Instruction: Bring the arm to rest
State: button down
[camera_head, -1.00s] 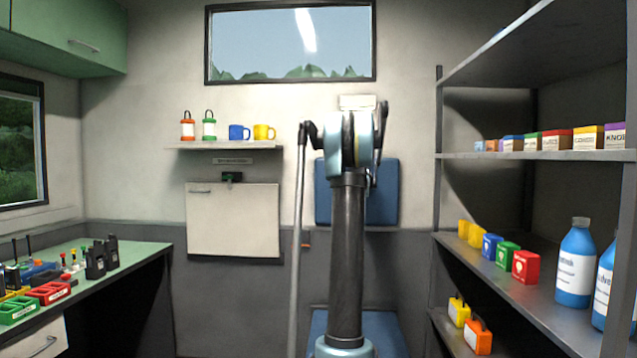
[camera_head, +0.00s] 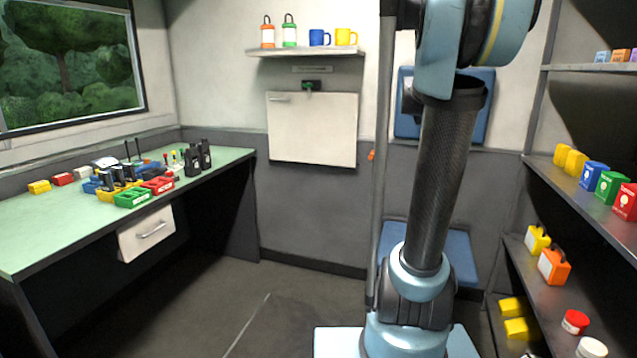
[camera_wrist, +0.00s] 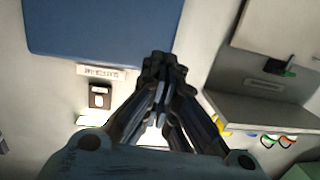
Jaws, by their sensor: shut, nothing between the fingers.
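My gripper (camera_wrist: 160,80) shows in the wrist view, its dark fingers drawn together with nothing between them. It points toward the wall, near a blue panel (camera_wrist: 100,25), and does not visibly touch anything. In the head view my arm (camera_head: 447,180) rises right of the middle, leaning slightly right, and its upper part runs out of the top of the picture. The gripper itself is not seen there.
A green-topped desk (camera_head: 40,232) with radios and coloured holders stands left. A wall shelf (camera_head: 300,52) holds lanterns and mugs above a white fold-down panel (camera_head: 312,130). Side shelves (camera_head: 590,215) with boxes stand close on the right. The floor (camera_head: 215,305) between is clear.

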jog(key=s+a+f+n+g+y, duration=0.1)
jog(key=s+a+f+g, duration=0.3)
jog(key=s+f, duration=0.9)
jog(key=s+a+f+n+g+y, duration=0.1)
jog(key=s+a+f+g, duration=0.4)
jog(key=s+f, duration=0.7)
jog(key=s+a+f+n+g+y, duration=0.1)
jog(key=s+a+f+g, duration=0.4)
jog(key=s+f, duration=0.8)
jog(key=s+a+y, duration=0.1)
jog(key=s, duration=0.6)
jog(key=shift+f, duration=0.3)
jog(key=shift+s, duration=0.1)
jog(key=shift+w+f, duration=0.2)
jog(key=shift+w, duration=0.25)
